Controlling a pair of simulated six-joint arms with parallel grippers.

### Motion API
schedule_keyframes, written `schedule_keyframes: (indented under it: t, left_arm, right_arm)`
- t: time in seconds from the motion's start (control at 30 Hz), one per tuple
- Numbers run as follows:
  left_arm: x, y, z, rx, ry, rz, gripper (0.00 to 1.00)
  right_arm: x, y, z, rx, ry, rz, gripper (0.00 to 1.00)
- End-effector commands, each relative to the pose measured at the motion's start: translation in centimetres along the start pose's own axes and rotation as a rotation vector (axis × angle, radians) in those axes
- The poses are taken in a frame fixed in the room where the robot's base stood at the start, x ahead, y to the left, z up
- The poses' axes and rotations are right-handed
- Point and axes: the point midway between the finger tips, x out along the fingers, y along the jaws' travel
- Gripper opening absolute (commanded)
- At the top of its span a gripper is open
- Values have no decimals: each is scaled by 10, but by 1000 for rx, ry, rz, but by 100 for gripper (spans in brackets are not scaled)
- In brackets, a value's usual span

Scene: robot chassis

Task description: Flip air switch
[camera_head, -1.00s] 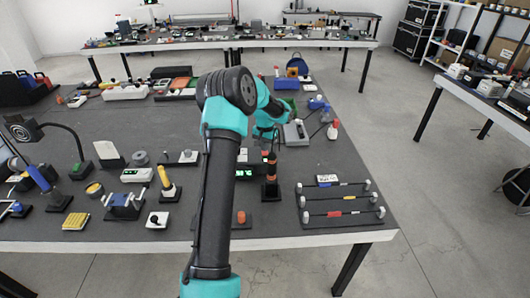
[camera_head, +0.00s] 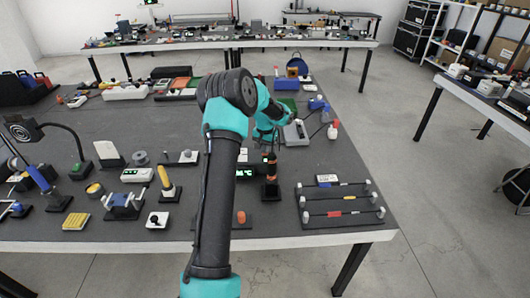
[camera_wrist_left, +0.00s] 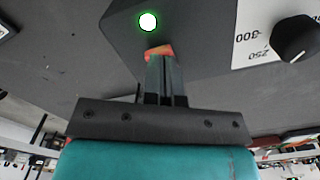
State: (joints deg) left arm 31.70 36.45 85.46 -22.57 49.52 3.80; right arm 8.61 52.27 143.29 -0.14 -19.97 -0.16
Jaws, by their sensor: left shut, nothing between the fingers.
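In the left wrist view, a dark grey housing (camera_wrist_left: 205,30) fills the upper middle, with a lit green lamp (camera_wrist_left: 148,21) on it. A small orange-red part (camera_wrist_left: 158,51), which looks like the switch lever, shows right at the tips of my left gripper (camera_wrist_left: 163,60). The fingers are shut together with nothing between them; I cannot tell whether they touch the lever. In the head view, my left arm's teal wrist is beside a light grey box (camera_head: 297,133), and its fingertips are hidden. I cannot make out my right gripper.
A black dial knob (camera_wrist_left: 295,38) with printed numbers is right of the lamp.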

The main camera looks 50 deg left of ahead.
Motion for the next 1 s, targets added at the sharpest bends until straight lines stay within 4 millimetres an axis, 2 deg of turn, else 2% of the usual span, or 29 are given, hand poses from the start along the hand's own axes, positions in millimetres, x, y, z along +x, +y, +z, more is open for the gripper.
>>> schedule_keyframes:
  t: [0.73,1.0]
  left_arm:
    - [9,0,0,0,0,0,0]
    - [2,0,0,0,0,0,0]
  right_arm:
    - [0,0,0,0,0,0,36]
    - [0,0,0,0,0,0,36]
